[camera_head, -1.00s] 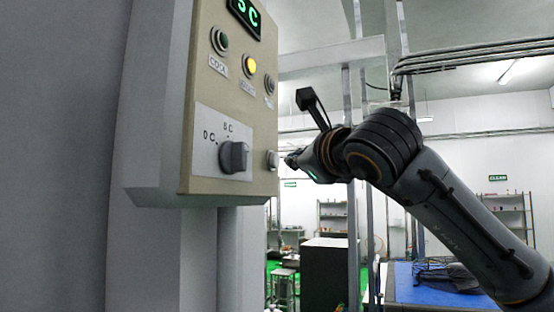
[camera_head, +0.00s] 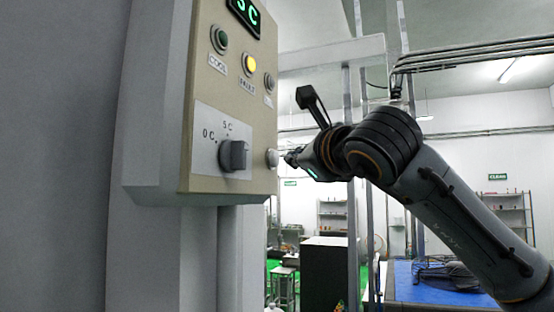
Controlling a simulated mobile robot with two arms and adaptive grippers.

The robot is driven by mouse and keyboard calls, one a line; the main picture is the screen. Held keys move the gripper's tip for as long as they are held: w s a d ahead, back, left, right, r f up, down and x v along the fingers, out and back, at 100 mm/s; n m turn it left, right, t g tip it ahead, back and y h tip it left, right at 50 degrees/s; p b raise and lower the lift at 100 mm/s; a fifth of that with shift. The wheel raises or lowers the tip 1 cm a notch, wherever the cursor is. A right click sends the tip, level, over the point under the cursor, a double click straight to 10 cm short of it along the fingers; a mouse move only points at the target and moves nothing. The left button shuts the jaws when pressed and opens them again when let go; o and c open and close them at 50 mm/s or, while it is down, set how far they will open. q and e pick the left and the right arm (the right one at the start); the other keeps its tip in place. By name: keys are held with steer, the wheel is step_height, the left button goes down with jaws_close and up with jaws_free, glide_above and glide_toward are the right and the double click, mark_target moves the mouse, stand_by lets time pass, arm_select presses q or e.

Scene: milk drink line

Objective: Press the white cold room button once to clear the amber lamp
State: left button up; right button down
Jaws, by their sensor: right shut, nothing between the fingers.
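The control panel (camera_head: 205,115) hangs on a grey box at the left. The amber lamp (camera_head: 250,63) is lit, between a dark green lamp (camera_head: 219,40) and an unlit grey lamp (camera_head: 269,82). The white button (camera_head: 272,158) sits low near the panel's right edge. My right gripper (camera_head: 289,158) is shut and empty, its tip just right of the button. A small gap seems to show between them, but I cannot tell for certain whether they touch. My left gripper is out of view.
A black rotary knob (camera_head: 233,155) with temperature marks stands out left of the button. A green display (camera_head: 245,14) reads 5 C. Metal posts and a black cabinet (camera_head: 325,272) stand behind. A blue surface (camera_head: 404,284) lies at lower right.

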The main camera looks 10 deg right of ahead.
steer(key=shift+a, duration=0.15)
steer(key=shift+w+a, duration=0.25)
steer(key=shift+w+a, duration=0.2)
steer(key=shift+a, duration=0.15)
stand_by(1.1)
stand_by(0.3)
steer(key=shift+s+d+b, duration=0.45)
steer(key=shift+d+b, duration=0.15)
steer(key=shift+d, duration=0.1)
